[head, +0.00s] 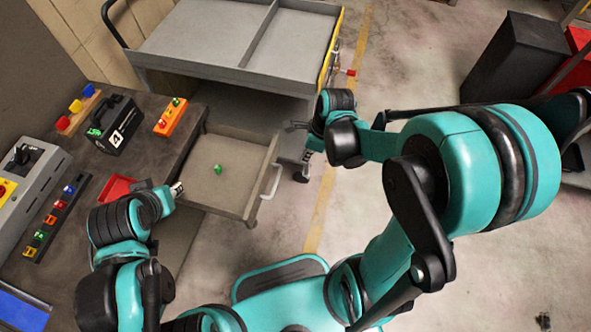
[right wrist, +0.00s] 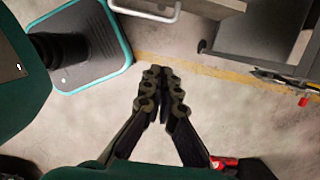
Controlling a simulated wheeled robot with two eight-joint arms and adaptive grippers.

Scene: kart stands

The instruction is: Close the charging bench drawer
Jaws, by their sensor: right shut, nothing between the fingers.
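The charging bench drawer (head: 237,158) stands pulled out from the dark bench (head: 163,157). A small green piece (head: 218,169) lies on its floor. Its pale bar handle (head: 270,182) is on the front face, and a pale handle also shows at the top of the right wrist view (right wrist: 146,12). My right gripper (head: 292,127) is beyond the drawer's far front corner, beside the handle side. In the right wrist view its fingers (right wrist: 160,76) are together and empty, apart from the handle. My left gripper (head: 177,188) is at the drawer's near left side; its fingers are too small to read.
A grey two-part cart (head: 205,40) stands behind the drawer, with its wheel close to my right gripper. The bench top holds a black case (head: 113,127), an orange block (head: 171,117) and a red tray (head: 117,189).

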